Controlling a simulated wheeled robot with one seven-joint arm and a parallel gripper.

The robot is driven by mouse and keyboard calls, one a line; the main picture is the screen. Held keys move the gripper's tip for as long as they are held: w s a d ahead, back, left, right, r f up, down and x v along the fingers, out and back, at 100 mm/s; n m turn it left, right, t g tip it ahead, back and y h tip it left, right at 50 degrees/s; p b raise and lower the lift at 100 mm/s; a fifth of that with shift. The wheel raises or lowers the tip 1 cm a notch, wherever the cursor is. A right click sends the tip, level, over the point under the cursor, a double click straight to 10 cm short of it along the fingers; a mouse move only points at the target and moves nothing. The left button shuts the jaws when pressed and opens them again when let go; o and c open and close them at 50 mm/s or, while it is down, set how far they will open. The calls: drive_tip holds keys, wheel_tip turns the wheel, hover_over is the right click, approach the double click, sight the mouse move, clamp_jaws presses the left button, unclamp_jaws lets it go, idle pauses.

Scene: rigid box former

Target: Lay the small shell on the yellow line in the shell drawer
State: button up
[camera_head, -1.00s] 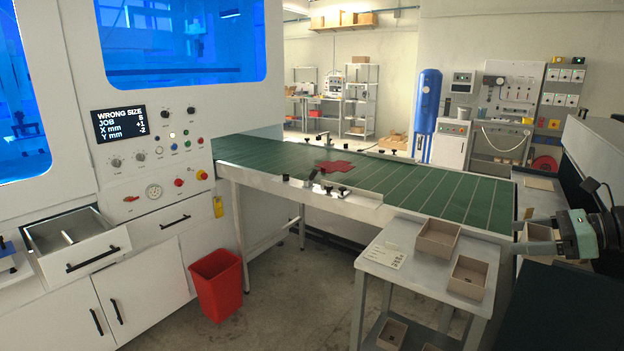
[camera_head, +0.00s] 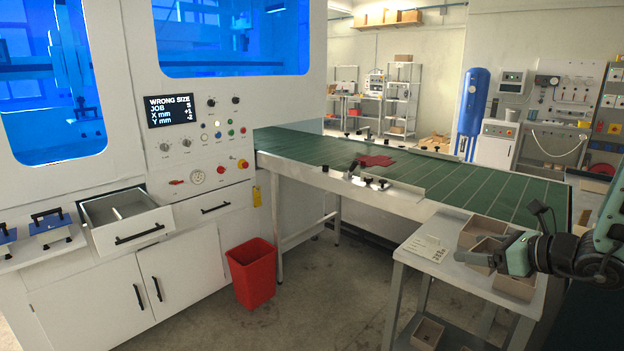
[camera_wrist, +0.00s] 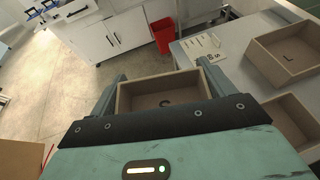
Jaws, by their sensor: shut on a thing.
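The small shell is an open brown cardboard box marked S (camera_wrist: 165,100). It sits between the two fingers of my gripper (camera_wrist: 161,74) in the wrist view, with its open side up. In the head view my gripper (camera_head: 496,254) holds the small shell (camera_head: 480,257) over the grey side table at the right. The open drawer (camera_head: 128,222) in the white machine is at the left, far from my gripper. It has a light divider inside. I cannot make out a yellow line in it.
The side table (camera_head: 424,262) carries a larger shell marked L (camera_wrist: 290,52), another shell (camera_wrist: 285,125) and a printed card (camera_head: 428,247). A red bin (camera_head: 251,272) stands on the floor below the machine. The floor between table and drawer is otherwise clear.

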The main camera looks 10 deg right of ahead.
drive_tip(key=a+f+m+t+h+b, duration=0.1)
drive_tip(key=a+f+m+h+b, duration=0.15)
drive_tip(key=a+f, duration=0.75)
wheel_tip(320, 180, down, 13)
drive_tip(key=s+d+n+y, duration=0.1)
drive_tip(key=s+n+y, duration=0.1)
drive_tip(key=shift+s+g, duration=0.4)
drive_tip(key=shift+r+n+y, duration=0.1)
drive_tip(key=shift+n+y, duration=0.15)
drive_tip(key=shift+y, duration=0.1)
